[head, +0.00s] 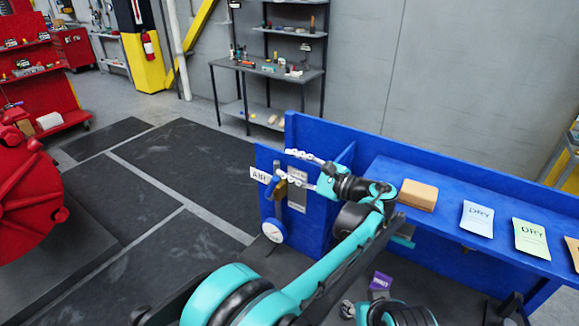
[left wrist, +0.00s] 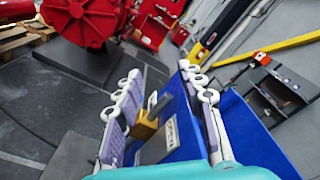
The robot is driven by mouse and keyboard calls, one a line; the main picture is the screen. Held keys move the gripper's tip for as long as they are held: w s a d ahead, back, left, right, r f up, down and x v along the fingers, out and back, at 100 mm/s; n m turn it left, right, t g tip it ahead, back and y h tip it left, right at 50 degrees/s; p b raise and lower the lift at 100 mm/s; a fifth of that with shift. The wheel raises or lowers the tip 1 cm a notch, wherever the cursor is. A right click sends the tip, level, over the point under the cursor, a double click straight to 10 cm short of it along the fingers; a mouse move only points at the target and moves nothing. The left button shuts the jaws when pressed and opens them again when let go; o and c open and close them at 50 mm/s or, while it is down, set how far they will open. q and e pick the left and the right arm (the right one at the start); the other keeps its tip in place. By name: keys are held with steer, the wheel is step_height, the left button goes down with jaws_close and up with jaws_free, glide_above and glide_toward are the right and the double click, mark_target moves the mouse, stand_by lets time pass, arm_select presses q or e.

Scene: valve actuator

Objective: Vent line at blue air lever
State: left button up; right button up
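The air station is a blue panel (head: 322,232) with a white tag reading AIR (head: 260,174) on its left side. A small brass-coloured valve block (left wrist: 147,125) with a grey lever (head: 277,172) sits on the panel beside a grey plate (head: 297,187). My left gripper (head: 297,167) is open at the panel, its fingers pointing left. In the left wrist view its purple-padded fingers (left wrist: 160,115) stand apart, with the brass block and lever between them. I see no clear contact.
A round white dial (head: 273,232) is low on the panel. A red machine (head: 30,215) stands left; dark floor mats lie between.

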arm_select(q)
steer(key=shift+s+r, duration=0.1)
steer(key=shift+r, duration=0.15)
steer(key=shift+c, duration=0.3)
